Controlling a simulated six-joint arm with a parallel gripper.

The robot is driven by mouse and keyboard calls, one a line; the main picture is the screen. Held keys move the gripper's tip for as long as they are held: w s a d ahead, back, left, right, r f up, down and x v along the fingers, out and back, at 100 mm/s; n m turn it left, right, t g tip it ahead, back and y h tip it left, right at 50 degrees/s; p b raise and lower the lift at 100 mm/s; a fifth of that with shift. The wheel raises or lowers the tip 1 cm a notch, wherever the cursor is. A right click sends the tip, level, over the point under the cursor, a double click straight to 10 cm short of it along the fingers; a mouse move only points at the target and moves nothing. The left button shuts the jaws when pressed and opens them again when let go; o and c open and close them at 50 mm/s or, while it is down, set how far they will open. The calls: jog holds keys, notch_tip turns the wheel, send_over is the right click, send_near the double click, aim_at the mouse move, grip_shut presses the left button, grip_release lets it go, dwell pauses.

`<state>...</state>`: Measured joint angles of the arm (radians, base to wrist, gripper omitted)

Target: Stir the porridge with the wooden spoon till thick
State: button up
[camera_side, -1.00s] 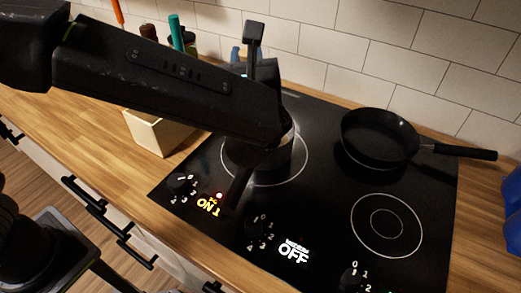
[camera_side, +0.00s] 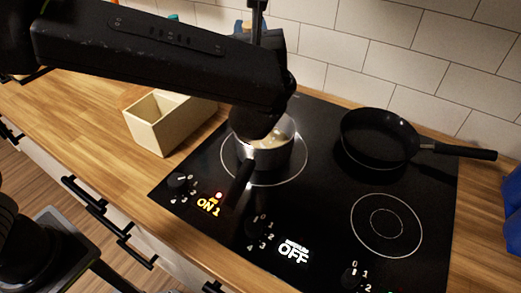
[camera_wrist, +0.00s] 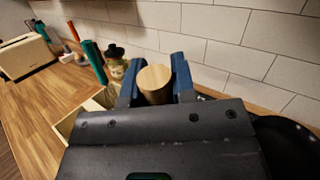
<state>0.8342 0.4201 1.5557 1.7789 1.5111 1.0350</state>
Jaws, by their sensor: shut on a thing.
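A dark pot (camera_side: 265,160) with a black handle stands on the back left burner ring of the black hob. Pale, lumpy porridge (camera_side: 280,137) shows inside its right part; my arm covers the rest. My gripper (camera_wrist: 157,80) has blue fingers on both sides of the round wooden spoon handle (camera_wrist: 154,84) in the wrist view, shut on it. The spoon's lower end is hidden, so I cannot tell how deep it sits in the pot. The display (camera_side: 208,207) near the pot reads ON 1.
A black frying pan (camera_side: 378,138) sits on the back right burner. A cream open box (camera_side: 166,130) stands left of the hob. A bottle (camera_wrist: 115,66) and toaster (camera_wrist: 27,57) stand along the wall. The front right burner (camera_side: 386,224) is bare.

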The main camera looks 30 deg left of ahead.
jog(key=shift+r, duration=2.2)
jog(key=shift+r, duration=2.5)
